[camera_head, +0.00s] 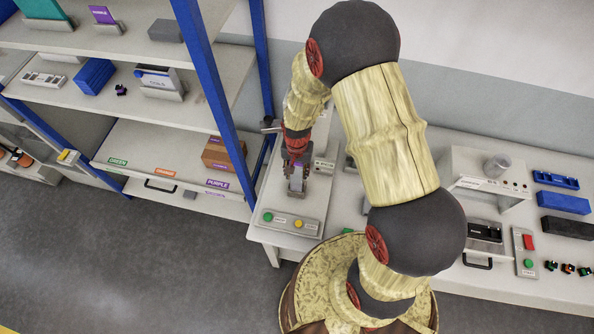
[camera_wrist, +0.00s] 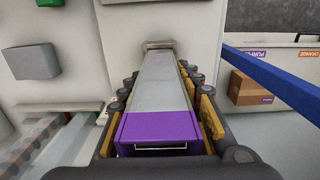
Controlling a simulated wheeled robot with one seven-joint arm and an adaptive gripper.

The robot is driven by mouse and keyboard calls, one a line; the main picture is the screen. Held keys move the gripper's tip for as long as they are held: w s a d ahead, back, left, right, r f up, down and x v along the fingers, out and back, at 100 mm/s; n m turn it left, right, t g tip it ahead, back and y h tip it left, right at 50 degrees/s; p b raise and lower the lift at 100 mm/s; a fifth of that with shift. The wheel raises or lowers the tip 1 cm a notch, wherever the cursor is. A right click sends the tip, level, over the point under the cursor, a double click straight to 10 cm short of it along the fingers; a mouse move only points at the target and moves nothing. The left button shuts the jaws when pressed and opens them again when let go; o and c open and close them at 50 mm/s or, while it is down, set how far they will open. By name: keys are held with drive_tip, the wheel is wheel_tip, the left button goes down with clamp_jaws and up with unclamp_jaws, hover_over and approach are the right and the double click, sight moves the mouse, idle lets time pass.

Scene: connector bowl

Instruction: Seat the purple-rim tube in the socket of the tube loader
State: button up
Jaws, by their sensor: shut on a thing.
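The purple-rim tube is a pale grey, squared tube with a purple band at its near end. In the wrist view, the tube (camera_wrist: 160,95) runs away from me between the fingers of my gripper (camera_wrist: 165,100), which is shut on it. In the head view, my gripper (camera_head: 298,160) is over the left bench with the tube (camera_head: 296,183) below it. A small grey-beige collar (camera_wrist: 158,45) shows at the tube's far end. I cannot tell whether this is the loader's socket or part of the tube. The tube loader is not clearly made out behind my gripper.
A white box (camera_head: 321,165) stands right of my gripper. A blue-posted shelf (camera_head: 212,90) rises to the left, with a brown carton (camera_head: 224,155) on a lower level.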

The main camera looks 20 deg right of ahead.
drive_tip(key=shift+f+b, duration=0.45)
drive_tip(key=shift+f, duration=0.15)
drive_tip(key=o, duration=1.4)
drive_tip(key=shift+r, duration=0.1)
drive_tip(key=shift+w+r, duration=0.1)
drive_tip(key=shift+r, duration=0.25)
wheel_tip(320, 180, up, 11)
drive_tip(key=shift+r, duration=0.1)
